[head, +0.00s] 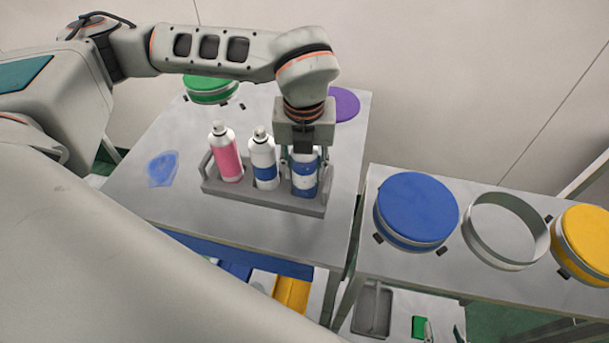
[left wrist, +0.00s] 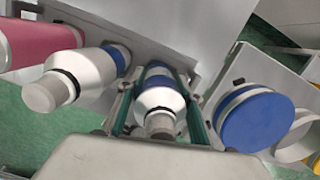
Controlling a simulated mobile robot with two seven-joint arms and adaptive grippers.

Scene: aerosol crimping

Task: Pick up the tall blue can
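Two white cans with blue bands stand upright in a grey rack (head: 262,199) on the table. The middle one (head: 262,160) is free and also shows in the left wrist view (left wrist: 92,72). The right one (head: 304,183) is under my left gripper (head: 303,160). In the left wrist view this blue can (left wrist: 160,102) sits between the two fingers, with narrow gaps seeming to show beside it. The gripper looks open around it. Its top is hidden in the head view, so I cannot compare the heights. My right gripper is not in view.
A pink can (head: 226,155) fills the rack's left place. Green (head: 211,88) and purple (head: 344,104) round pieces lie behind. A second table holds a blue-topped drum (head: 416,210), an open ring (head: 505,229) and a yellow-topped drum (head: 586,241). The table left of the rack is mostly clear.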

